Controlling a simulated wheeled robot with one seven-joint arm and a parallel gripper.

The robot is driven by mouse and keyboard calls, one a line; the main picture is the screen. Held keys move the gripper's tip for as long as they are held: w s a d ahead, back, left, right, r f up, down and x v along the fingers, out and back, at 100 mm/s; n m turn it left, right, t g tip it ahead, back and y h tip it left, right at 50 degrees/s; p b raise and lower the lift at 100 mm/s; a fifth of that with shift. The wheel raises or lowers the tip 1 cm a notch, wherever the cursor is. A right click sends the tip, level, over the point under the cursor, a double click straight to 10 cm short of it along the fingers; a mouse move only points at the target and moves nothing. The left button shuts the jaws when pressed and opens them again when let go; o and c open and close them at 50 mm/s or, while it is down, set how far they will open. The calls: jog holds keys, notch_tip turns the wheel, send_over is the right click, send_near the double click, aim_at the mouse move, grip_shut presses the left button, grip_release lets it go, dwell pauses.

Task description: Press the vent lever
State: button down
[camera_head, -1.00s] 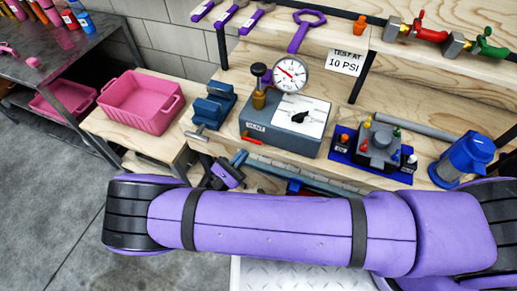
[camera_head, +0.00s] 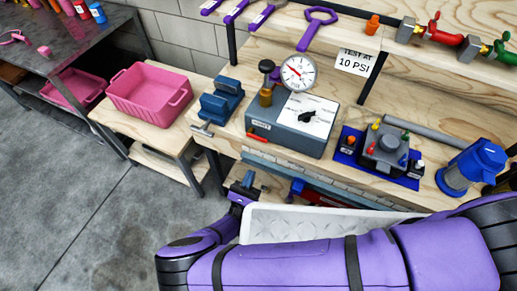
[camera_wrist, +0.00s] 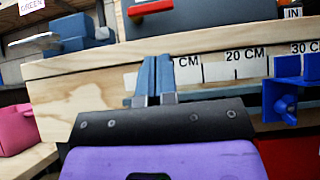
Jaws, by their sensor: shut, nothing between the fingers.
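The vent lever is a small red bar (camera_head: 257,137) on the front of the grey test box (camera_head: 290,142), just under a white label that seems to read VENT. In the wrist view the red lever (camera_wrist: 152,7) is at the top edge, partly cut off. My gripper (camera_wrist: 156,62) is shut and empty, its blue-grey fingers together in front of the wooden bench edge, below and apart from the lever. In the head view my gripper (camera_head: 249,178) is low in front of the bench, small and partly hidden by my arm.
A pressure gauge (camera_head: 298,72) and a black knob stand on the box. A blue vise (camera_head: 221,100) is to its left, a blue-based fixture (camera_head: 384,152) to its right. A centimetre ruler strip (camera_wrist: 225,66) runs along the bench front. A pink bin (camera_head: 150,98) stands further left.

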aim_at(257, 138)
jog(key=x, duration=1)
